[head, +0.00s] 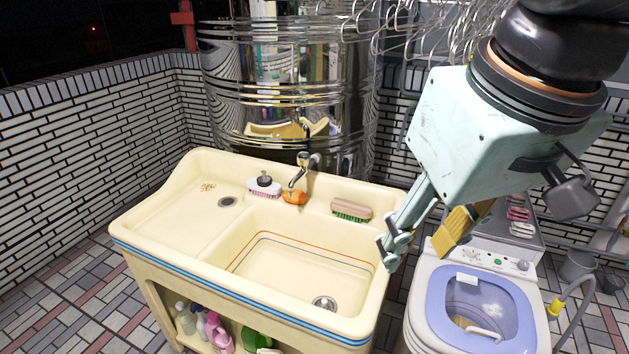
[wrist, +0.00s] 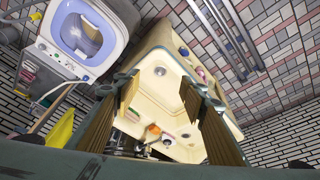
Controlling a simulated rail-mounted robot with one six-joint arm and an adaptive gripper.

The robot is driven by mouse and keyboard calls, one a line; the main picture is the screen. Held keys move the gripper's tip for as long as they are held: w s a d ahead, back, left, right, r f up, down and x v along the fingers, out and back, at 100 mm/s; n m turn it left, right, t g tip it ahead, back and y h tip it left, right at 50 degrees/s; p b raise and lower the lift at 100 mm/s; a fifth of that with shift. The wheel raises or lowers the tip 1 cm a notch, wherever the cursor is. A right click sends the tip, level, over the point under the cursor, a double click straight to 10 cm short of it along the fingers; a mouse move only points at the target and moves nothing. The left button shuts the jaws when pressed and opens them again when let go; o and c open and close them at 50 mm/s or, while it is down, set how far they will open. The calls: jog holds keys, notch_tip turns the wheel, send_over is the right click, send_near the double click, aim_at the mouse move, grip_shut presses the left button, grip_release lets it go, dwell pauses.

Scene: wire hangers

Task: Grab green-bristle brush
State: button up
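The green-bristle brush (head: 351,210) has a pinkish-tan back and green bristles facing down. It lies on the back ledge of the cream sink (head: 165,228), right of the faucet, in the head view. My gripper (head: 423,243) is above and to the right of the sink, apart from the brush, with its fingers pointing down. In the wrist view my gripper (wrist: 160,98) is open, with wide, empty space between its yellow-padded fingers. The sink (wrist: 157,52) shows between and beyond them.
A pink-and-white brush (head: 264,187), an orange item (head: 294,197) and the faucet (head: 301,172) are left of the green-bristle brush. Wire hangers (head: 400,25) hang above. A washing machine (head: 425,300) stands right of the sink. A metal drum (head: 285,85) stands behind.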

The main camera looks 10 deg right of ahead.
jog(key=w+d+r+n+p, duration=0.1)
jog(key=w+r+p, duration=0.1)
jog(key=w, duration=0.7)
jog(key=w+d+r+n+p, duration=0.1)
jog(key=w+r+n+p, duration=0.1)
jog(key=w, duration=0.6)
jog(key=n+g+p, duration=0.4)
jog(key=n+p, duration=0.3)
jog(key=p, duration=0.4)
send_over(351, 205)
notch_tip(351, 205, down, 28)
jog(key=shift+w+r, duration=0.1)
jog(key=shift+r, duration=0.05)
jog(key=shift+f, duration=4.3)
jog(key=shift+f, duration=2.6)
